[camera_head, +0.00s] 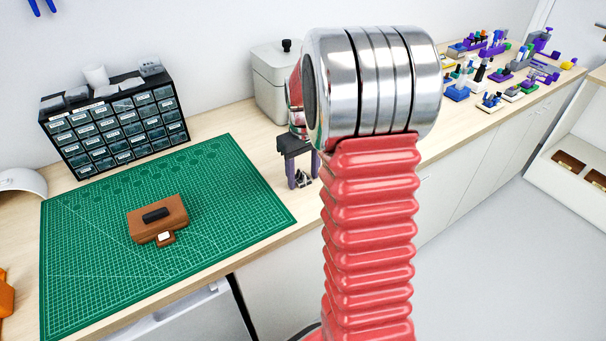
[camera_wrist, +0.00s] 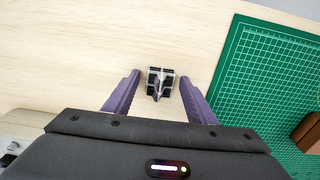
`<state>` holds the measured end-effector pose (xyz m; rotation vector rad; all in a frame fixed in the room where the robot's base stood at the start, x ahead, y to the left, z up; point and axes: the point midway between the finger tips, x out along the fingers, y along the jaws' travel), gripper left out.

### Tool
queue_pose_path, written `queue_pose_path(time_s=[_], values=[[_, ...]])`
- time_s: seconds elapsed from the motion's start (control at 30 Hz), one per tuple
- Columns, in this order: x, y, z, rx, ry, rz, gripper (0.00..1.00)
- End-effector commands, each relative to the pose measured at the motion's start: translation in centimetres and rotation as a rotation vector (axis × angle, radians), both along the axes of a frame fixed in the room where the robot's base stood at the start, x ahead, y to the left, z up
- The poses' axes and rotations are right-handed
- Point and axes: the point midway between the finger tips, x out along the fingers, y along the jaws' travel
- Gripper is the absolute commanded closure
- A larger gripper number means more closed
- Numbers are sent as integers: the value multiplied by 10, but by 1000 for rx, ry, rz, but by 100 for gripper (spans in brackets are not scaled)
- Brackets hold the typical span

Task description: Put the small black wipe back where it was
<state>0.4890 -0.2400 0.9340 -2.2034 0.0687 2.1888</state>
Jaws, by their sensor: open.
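A small dark flat piece (camera_head: 156,214) lies on top of a brown case (camera_head: 175,207) on the green mat; it may be the black wipe, but I cannot tell for sure. My gripper (camera_head: 302,177) is open, pointing down over the bare wood to the right of the mat. In the wrist view, my gripper's (camera_wrist: 160,77) purple fingers stand apart on either side of a small black and silver object (camera_wrist: 158,83). Clear gaps show on both sides of it. The brown case shows only partly at the right edge of the wrist view (camera_wrist: 308,131).
The green cutting mat (camera_head: 90,290) covers the left of the bench. A black drawer cabinet (camera_head: 115,125) stands behind it, and a grey lidded bin (camera_head: 270,85) stands behind my arm. Several colourful small items (camera_head: 490,75) crowd the far right of the bench.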

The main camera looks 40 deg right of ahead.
Motion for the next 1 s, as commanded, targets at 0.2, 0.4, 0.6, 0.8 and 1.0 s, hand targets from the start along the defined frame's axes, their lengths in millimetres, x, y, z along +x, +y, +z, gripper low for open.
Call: queue_pose_path(time_s=[0.2, 0.4, 0.6, 0.8, 1.0], values=[[0, 1, 2, 1, 1, 0, 47], [0, 0, 20, 0, -2, 0, 47], [0, 0, 52, -1, -3, 0, 47], [0, 0, 88, -1, -3, 0, 47], [-1, 0, 114, 0, -1, -1, 47]])
